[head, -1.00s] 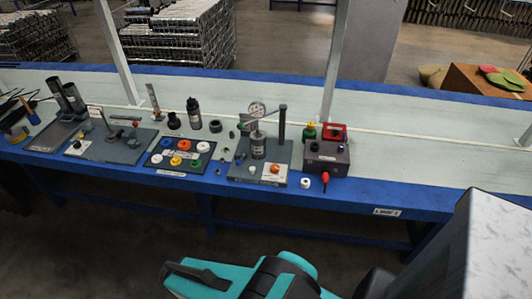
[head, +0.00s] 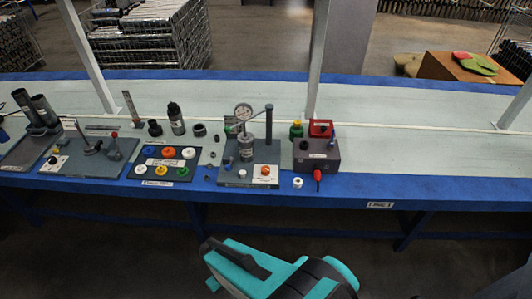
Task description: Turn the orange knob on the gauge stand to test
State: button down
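The gauge stand (head: 230,180) is a grey base plate on the blue-edged bench, near the middle of the head view. It carries a round gauge (head: 243,112) over a grey cylinder and a dark upright post (head: 269,128). The orange knob (head: 265,170) sits on a small white plate (head: 265,180) at the front right of the stand. The knob is too small to read its setting. My teal and black arm part shows at the bottom, well apart from the stand. I cannot make out any gripper fingers. Nothing covers the knob.
Left of the stand is a tray (head: 133,178) of coloured caps. A dark box (head: 316,156) with a red front plug stands to the right, with a loose white cap (head: 297,183) before it. Metal uprights (head: 318,65) rise behind. The bench further right is mostly clear.

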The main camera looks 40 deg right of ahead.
aim_at(265, 171)
jog(key=u, duration=0.9)
jog(key=k, duration=0.1)
jog(key=z, duration=2)
jog(key=k, duration=0.9)
jog(key=u, duration=0.15)
jog(key=i, duration=0.65)
